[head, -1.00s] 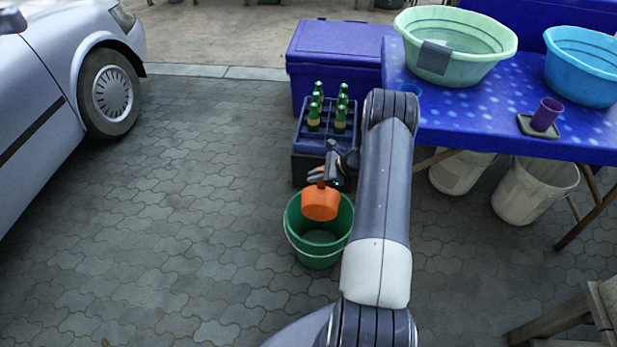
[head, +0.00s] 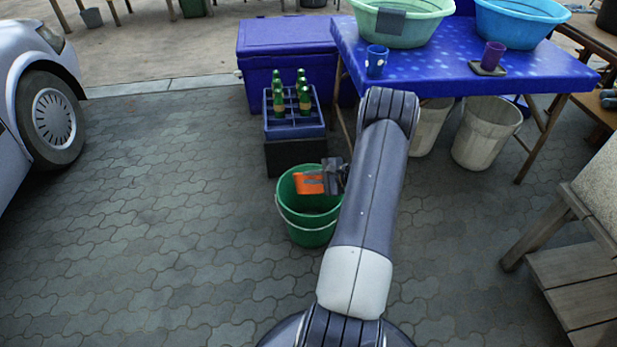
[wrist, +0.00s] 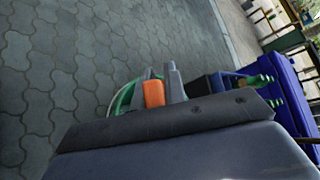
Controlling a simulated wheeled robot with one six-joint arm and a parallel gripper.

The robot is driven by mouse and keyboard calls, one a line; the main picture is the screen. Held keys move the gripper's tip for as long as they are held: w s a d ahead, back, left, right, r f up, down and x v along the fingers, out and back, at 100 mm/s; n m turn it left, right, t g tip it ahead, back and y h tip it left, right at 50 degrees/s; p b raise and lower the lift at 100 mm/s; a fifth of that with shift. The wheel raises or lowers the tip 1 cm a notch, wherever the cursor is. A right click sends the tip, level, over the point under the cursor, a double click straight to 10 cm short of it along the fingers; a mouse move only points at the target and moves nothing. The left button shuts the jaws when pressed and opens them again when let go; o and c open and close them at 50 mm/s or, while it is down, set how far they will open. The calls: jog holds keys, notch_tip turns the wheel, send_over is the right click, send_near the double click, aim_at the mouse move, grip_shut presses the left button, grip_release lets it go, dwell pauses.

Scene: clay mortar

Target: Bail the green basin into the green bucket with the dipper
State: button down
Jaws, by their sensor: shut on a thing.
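The orange dipper (head: 309,183) is at the mouth of the green bucket (head: 309,231), which stands on the paving. My gripper (head: 327,178) is shut on the dipper, at the bucket's right rim. The dipper looks tilted on its side; its inside is hidden. In the wrist view the dipper (wrist: 153,93) shows between the fingers, with part of the bucket (wrist: 122,98) behind. The green basin (head: 400,28) sits on the blue table at the top, cut off by the picture edge, with a grey patch on its side. The water level in the basin and bucket cannot be made out.
A crate of green bottles (head: 294,122) stands just behind the bucket. The blue table (head: 440,75) holds a blue basin (head: 520,22), a blue cup (head: 376,60) and a purple cup (head: 492,55). Pale bins (head: 487,135) stand underneath. Paving left of the bucket is clear.

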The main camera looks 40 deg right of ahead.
jog(key=s+f+t+b, duration=0.1)
jog(key=a+f+n+b, duration=0.1)
jog(key=b, duration=0.1)
jog(key=s+f+n+t+b, duration=0.1)
jog(key=b, duration=0.1)
jog(key=shift+s+a+f+t, duration=0.25)
jog(key=shift+s+a+t, duration=0.05)
jog(key=shift+a+r+n, duration=0.1)
jog(key=shift+n, duration=0.2)
